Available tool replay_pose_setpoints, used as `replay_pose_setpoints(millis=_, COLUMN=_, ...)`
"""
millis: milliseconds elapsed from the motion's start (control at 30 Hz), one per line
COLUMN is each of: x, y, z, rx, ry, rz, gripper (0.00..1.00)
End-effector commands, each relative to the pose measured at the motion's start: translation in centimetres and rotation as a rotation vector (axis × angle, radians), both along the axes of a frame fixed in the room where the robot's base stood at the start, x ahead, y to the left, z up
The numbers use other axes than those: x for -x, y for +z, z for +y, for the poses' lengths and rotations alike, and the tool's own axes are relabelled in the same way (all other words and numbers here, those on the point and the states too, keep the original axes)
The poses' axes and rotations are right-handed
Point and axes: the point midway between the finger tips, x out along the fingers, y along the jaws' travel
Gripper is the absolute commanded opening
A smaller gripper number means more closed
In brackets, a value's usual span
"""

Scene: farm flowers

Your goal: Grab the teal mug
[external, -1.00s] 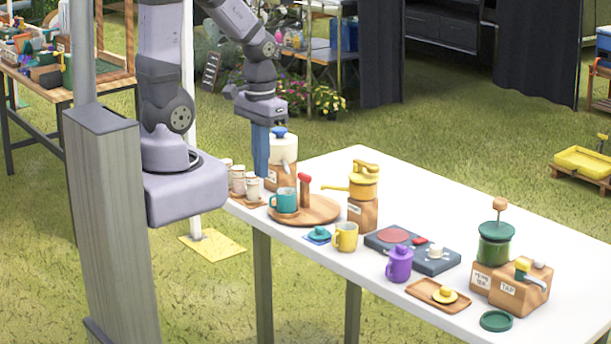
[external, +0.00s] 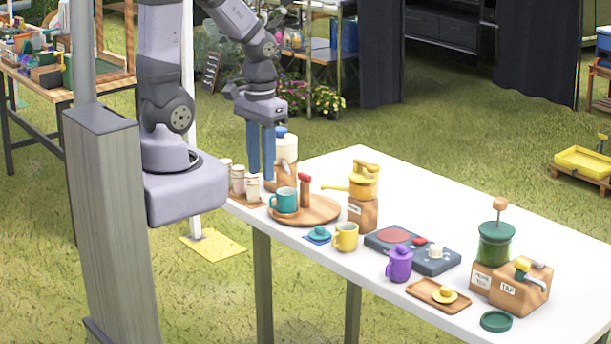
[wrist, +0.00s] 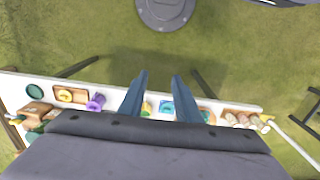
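The teal mug (external: 284,201) stands upright on a round wooden board (external: 322,208) at the near left end of the white table in the external view. A red-topped wooden post (external: 305,188) stands beside it on the board. My gripper (external: 261,174) points down, above and left of the mug in the picture, apart from it. Its two blue fingers are spread with nothing between them. In the wrist view my gripper (wrist: 160,76) also shows open over grass, with the table behind the fingers; a small teal patch near the right finger may be the mug.
Several pale cups (external: 246,184) stand left of the board. A white dispenser (external: 285,150) stands behind, close to the fingers. A yellow pot on a wooden block (external: 362,214), a yellow mug (external: 346,237) and a purple mug (external: 399,264) stand to the right.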

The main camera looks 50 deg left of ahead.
Motion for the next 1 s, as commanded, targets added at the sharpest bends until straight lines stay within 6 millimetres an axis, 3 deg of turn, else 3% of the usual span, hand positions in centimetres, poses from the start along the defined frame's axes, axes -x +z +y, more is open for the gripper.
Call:
replay_pose_setpoints(millis=33, x=0.0, y=0.0, z=0.0, rx=0.000, ry=0.000, rz=0.000, gripper=0.43)
replay_pose_setpoints(millis=133, x=0.0, y=0.0, z=0.0, rx=0.000, ry=0.000, rz=0.000, gripper=0.64)
replay_pose_setpoints(millis=433, x=-0.1, y=-0.1, z=0.1, rx=-0.002, ry=0.002, rz=-0.003, gripper=0.64)
replay_pose_setpoints(millis=567, x=-1.2, y=-1.3, z=1.2, rx=-0.020, ry=0.018, rz=-0.038, gripper=0.64)
replay_pose_setpoints(millis=767, x=-6.0, y=-5.7, z=6.4, rx=-0.100, ry=0.078, rz=-0.213, gripper=0.64)
replay_pose_setpoints(millis=1000, x=-13.4, y=-11.3, z=15.6, rx=-0.197, ry=0.129, rz=-0.552, gripper=0.64)
